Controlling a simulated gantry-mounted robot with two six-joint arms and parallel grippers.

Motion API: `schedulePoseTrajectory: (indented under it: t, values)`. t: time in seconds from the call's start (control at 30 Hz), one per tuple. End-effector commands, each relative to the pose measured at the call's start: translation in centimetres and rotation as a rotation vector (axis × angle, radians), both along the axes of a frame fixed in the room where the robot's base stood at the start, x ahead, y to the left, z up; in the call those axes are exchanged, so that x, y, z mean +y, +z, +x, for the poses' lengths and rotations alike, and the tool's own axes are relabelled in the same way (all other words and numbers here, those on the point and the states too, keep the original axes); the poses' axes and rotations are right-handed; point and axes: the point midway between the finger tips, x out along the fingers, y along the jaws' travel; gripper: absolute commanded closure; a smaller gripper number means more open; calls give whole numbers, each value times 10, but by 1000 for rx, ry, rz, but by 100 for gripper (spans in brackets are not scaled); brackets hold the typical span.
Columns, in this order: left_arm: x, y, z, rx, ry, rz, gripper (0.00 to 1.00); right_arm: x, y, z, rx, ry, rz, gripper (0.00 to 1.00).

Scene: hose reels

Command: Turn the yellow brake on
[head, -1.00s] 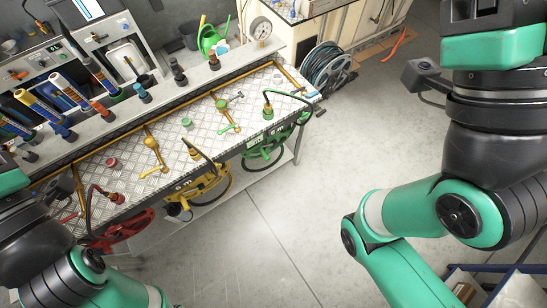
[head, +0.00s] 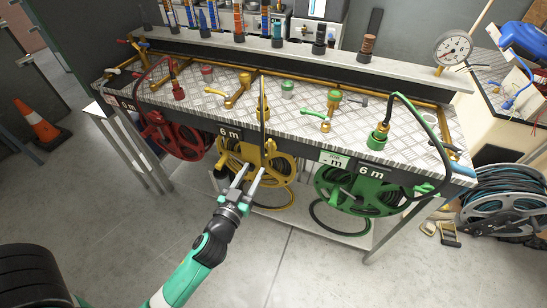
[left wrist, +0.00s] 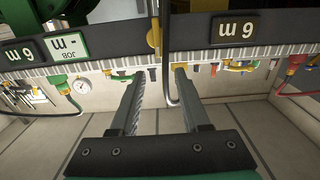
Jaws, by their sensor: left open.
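In the head view, the yellow hose reel (head: 278,166) hangs under the front edge of the metal bench, below a "6 m" label (head: 230,134). I cannot make out its brake clearly among the frame parts. My left gripper (head: 251,171) is open and empty, its fingers pointing at the reel and overlapping its lower front in the picture. In the left wrist view the two open fingers (left wrist: 159,74) point toward the bench edge, with a yellow part (left wrist: 153,36) and a grey hose just beyond the tips. Contact cannot be told. My right gripper is out of view.
A red reel (head: 178,135) hangs left of the yellow one and a green reel (head: 365,190) right of it. Valves and hoses stand on the bench top (head: 310,100). A cone (head: 36,122) stands far left. The floor in front is clear.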

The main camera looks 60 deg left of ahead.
Motion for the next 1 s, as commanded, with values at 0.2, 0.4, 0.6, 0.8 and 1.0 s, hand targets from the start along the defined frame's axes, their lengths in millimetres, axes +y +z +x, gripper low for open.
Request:
schedulePoseTrajectory:
  t: [0.2,0.4,0.6,0.8,1.0]
  values:
    - [11,4,13,-3,1,0,54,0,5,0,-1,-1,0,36]
    - [40,5,45,-5,1,0,54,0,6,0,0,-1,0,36]
    - [66,2,75,-4,-1,1,54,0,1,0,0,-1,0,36]
    - [77,3,87,-3,-1,0,54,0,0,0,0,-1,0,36]
    - [77,3,87,-2,-2,-1,54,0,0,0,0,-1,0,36]
